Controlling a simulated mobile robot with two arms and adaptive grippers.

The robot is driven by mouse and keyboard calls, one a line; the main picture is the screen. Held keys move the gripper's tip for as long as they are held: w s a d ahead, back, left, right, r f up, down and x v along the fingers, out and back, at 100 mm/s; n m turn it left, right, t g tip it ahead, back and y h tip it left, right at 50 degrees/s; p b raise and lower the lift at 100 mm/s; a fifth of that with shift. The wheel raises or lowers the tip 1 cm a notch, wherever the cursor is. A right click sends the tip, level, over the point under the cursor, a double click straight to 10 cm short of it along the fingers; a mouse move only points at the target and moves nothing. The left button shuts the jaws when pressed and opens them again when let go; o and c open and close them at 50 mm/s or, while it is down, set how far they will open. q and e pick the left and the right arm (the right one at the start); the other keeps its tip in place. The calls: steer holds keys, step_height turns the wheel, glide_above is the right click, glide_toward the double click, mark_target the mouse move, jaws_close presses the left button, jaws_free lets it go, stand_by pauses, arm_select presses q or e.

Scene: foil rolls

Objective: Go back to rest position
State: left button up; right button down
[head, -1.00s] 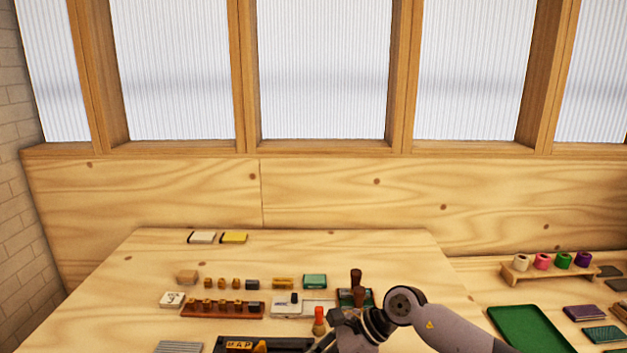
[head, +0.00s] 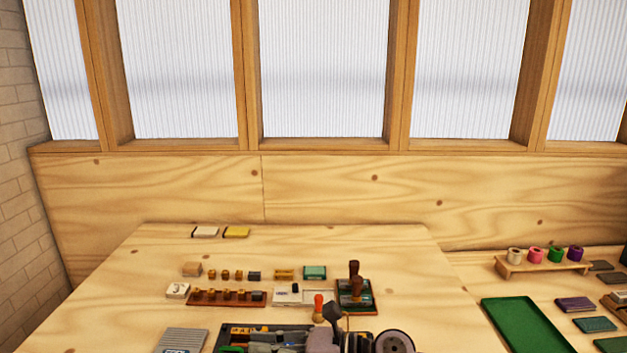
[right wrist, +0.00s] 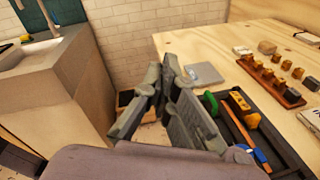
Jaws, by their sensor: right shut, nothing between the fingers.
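My right gripper (head: 252,341) is at the bottom edge of the head view, over the black tray (head: 223,338), pointing left. In the right wrist view its grey fingers (right wrist: 163,74) are close together with nothing held between them. The black tray (right wrist: 284,146) lies to the right of the fingers there, with a green piece and yellow pieces in it. The foil rolls, white, pink, green and purple (head: 555,254), stand in a wooden rack (head: 532,268) at the right, far from my gripper. My left gripper is not in view.
The table (head: 170,254) holds a row of small wooden stamps (head: 227,297), a red-handled stamp (head: 318,307) and dark-handled stamps (head: 355,283). A green tray (head: 528,325) lies at the right. A grey pad (head: 182,341) is at front left. The table's back is mostly clear.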

steer(key=w+d+r+m+t+y, duration=0.1)
steer(key=w+d+r+m+t, duration=0.15)
steer(key=r+m+t, duration=0.65)
steer(key=w+d+f+m+t+h, duration=0.1)
steer(key=d+f+m+t+h, duration=0.2)
steer(key=m, duration=0.4)
steer(key=d+f+m+t+h, duration=0.2)
steer(key=d+m+t+h, duration=0.25)
steer(key=m, duration=0.35)
steer(key=s+d+f+m+g+h, duration=0.3)
steer(key=s+d+f+m+h, duration=0.15)
steer(key=d+f+m, duration=0.35)
steer(key=s+d+f+m+g+h, duration=0.3)
steer(key=d+f+m+h, duration=0.3)
steer(key=d+f+m, duration=0.15)
steer(key=s+d+f+m+g, duration=0.25)
steer(key=s+f+g, duration=0.25)
steer(key=s, duration=0.6)
steer(key=s+d+f+m+g, duration=0.1)
steer(key=s+f+m+g, duration=0.35)
steer(key=s, duration=0.65)
step_height(320, 180, down, 26)
steer(key=s+g, duration=0.1)
steer(key=s+d+f+g, duration=0.1)
steer(key=s+d+f, duration=0.2)
steer(key=s+f, duration=1.3)
steer(key=shift+s+f+n+g, duration=0.3)
steer(key=shift+s+f+n, duration=0.1)
steer(key=shift+s, duration=0.15)
